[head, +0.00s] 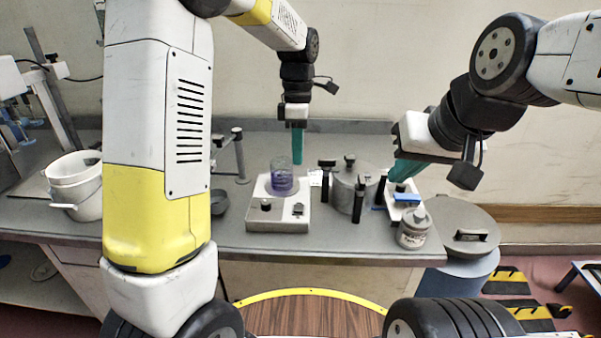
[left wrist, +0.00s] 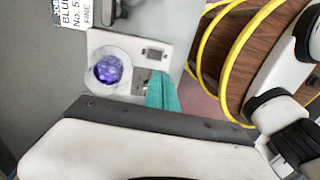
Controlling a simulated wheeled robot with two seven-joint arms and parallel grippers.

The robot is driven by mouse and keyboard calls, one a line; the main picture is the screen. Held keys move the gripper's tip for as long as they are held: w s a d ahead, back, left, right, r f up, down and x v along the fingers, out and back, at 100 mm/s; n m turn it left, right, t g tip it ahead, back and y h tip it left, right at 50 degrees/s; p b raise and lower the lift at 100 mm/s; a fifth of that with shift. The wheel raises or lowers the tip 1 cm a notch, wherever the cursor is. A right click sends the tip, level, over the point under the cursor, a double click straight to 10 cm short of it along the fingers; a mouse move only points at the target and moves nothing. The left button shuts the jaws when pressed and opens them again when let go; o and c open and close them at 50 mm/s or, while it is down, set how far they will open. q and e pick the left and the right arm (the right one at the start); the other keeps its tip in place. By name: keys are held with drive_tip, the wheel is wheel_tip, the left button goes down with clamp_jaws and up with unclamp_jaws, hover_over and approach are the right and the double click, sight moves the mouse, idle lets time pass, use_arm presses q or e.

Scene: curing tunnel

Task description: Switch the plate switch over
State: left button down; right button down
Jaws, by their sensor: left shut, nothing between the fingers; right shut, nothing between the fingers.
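The hot plate (head: 262,222) is a light grey box on the bench, with a dark knob on its front left and a small plate switch (head: 299,209) on its front right. The plate switch shows as a dark rocker in a frame in the left wrist view (left wrist: 152,53); I cannot tell which way it is tipped. A glass beaker of purple liquid (head: 282,181) stands on the plate. My left gripper (head: 297,161) is shut and empty, pointing down above the plate; its teal fingers (left wrist: 160,92) appear beside the switch, apart from it. My right gripper (head: 395,178) is shut and empty at the right.
A grey lidded pot (head: 351,190) with dark clamps stands right of the hot plate. A jar (head: 413,232) and a white device with a blue part (head: 406,198) stand near my right gripper. White buckets (head: 74,184) are at left. A label card (left wrist: 74,12) lies beside the plate.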

sight(298, 211)
use_arm(q)
drive_tip(key=f, duration=0.4)
drive_tip(key=s+f, duration=0.1)
drive_tip(key=f, duration=0.9)
drive_tip(key=shift+s, duration=0.3)
drive_tip(key=shift+s+f, duration=0.1)
drive_tip(key=shift+f, duration=0.1)
drive_tip(key=shift+w+r, duration=0.15)
drive_tip(key=shift+w, duration=0.7)
drive_tip(key=shift+r, duration=0.15)
